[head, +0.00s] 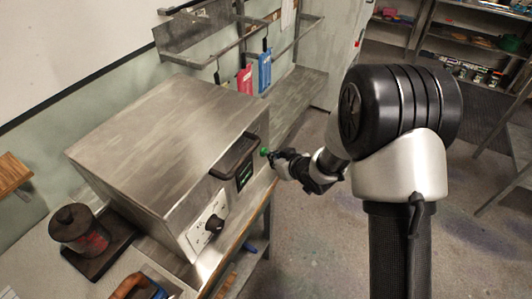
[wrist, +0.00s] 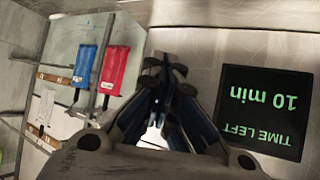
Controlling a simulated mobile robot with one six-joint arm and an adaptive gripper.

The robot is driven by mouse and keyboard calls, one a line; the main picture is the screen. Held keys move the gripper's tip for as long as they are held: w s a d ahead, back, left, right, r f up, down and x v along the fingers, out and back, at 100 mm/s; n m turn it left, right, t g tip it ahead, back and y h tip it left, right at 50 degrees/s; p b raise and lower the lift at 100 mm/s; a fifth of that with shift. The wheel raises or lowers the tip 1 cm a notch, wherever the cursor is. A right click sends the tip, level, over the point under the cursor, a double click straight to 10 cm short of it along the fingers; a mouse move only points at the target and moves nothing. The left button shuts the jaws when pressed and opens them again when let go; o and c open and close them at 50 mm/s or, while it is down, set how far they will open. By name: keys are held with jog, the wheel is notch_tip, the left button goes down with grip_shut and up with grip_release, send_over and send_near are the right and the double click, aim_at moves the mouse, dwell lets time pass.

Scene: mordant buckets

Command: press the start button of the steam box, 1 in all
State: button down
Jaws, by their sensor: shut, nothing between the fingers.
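The steam box (head: 150,125) is a large grey metal box on the bench in the head view, with a dark handle (head: 234,156) and a dial (head: 214,224) on its front. Its green start button (head: 264,151) shows at the front's right end. My gripper (head: 274,158) is shut and empty, its fingertips right at the button; I cannot tell whether they touch it. In the wrist view my fingers (wrist: 166,68) are together in front of the metal face and the button is hidden. The display (wrist: 265,110) reads upside down "TIME LEFT 10 min".
A dark lidded pot (head: 80,230) stands on a tray left of the box. Red (wrist: 118,70) and blue (wrist: 86,65) items hang on the wall beyond. A wall rack (head: 205,32) is above the box. Open floor (head: 300,245) lies right of the bench.

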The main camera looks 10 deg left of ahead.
jog(key=shift+s+d, duration=0.25)
jog(key=shift+d, duration=0.4)
jog(key=shift+s+d+p, duration=0.15)
jog(key=shift+s+d, duration=0.15)
jog(key=shift+d, duration=0.5)
jog(key=shift+s+d+p, duration=0.1)
jog(key=shift+s+d, duration=0.15)
jog(key=shift+d, duration=0.5)
jog(key=shift+s+d+p, duration=0.15)
jog(key=shift+s+d, duration=0.15)
jog(key=shift+d, duration=0.5)
